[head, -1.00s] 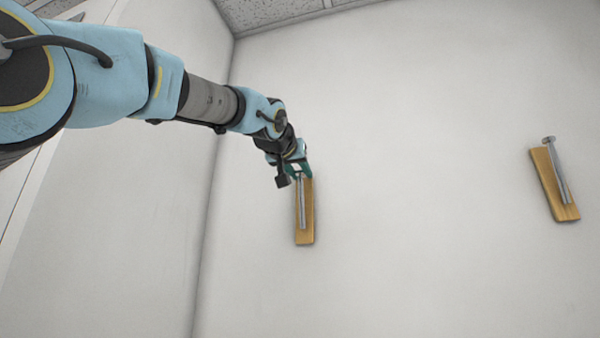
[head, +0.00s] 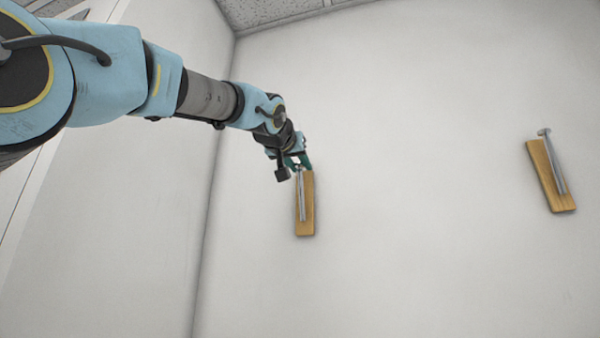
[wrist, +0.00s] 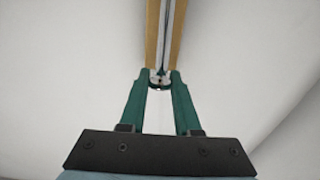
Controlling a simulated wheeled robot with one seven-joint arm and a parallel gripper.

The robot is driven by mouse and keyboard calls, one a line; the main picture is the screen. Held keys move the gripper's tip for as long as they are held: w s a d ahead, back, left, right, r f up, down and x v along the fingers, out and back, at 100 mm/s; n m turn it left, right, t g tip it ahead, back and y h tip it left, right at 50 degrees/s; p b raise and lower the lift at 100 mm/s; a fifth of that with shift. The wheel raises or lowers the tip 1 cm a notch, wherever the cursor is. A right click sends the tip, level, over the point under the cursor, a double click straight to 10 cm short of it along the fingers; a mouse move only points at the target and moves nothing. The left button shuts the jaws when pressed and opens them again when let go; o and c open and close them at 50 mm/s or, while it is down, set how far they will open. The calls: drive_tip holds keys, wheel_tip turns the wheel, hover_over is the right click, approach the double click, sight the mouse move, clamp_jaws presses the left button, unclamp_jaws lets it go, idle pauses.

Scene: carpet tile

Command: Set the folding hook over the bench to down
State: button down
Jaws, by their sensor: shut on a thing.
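A grey metal folding hook (head: 302,205) is mounted on a narrow wooden board on the wall, left of the picture's middle in the head view. Its bar points up along the board. My gripper (head: 300,167) is at the upper end of this hook, its green fingers closed on the hook's tip. In the wrist view the hook's bar (wrist: 173,35) runs along the board, and my fingertips (wrist: 160,78) meet at its end. The fingers partly hide the tip. No bench shows in either view.
A second hook (head: 555,165) on a tilted wooden board (head: 551,190) is on the wall far to the right, its bar also pointing up. The wall between the boards is bare. A wall corner (head: 212,190) lies left of my gripper.

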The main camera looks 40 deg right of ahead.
drive_tip(key=shift+s+a+f+t+h+b, duration=0.5)
drive_tip(key=shift+a+f+h+b, duration=0.25)
drive_tip(key=shift+b, duration=2.5)
drive_tip(key=shift+s+a+f+t+h+b, duration=0.4)
drive_tip(key=shift+s+a+f+h+b, duration=0.35)
drive_tip(key=shift+b, duration=2.45)
drive_tip(key=b, duration=0.2)
drive_tip(key=a+h+b, duration=0.1)
drive_tip(key=b, duration=0.1)
drive_tip(key=s+a+t+b, duration=0.1)
drive_tip(key=b, duration=0.2)
drive_tip(key=shift+f+h, duration=0.3)
drive_tip(key=shift+h, duration=0.1)
drive_tip(key=shift+s+a+f+t+h+b, duration=0.15)
drive_tip(key=shift+a+t+h+b, duration=0.2)
drive_tip(key=shift+b, duration=0.5)
drive_tip(key=shift+a+f+b, duration=0.1)
drive_tip(key=shift+b, duration=0.2)
drive_tip(key=shift+s+a+f+b, duration=0.15)
drive_tip(key=shift+f+b, duration=0.1)
drive_tip(key=shift+b, duration=0.3)
wheel_tip(320, 180, down, 9)
drive_tip(key=s+a+b, duration=0.1)
drive_tip(key=a+b, duration=0.1)
drive_tip(key=b, duration=0.9)
drive_tip(key=shift+s+a, duration=0.3)
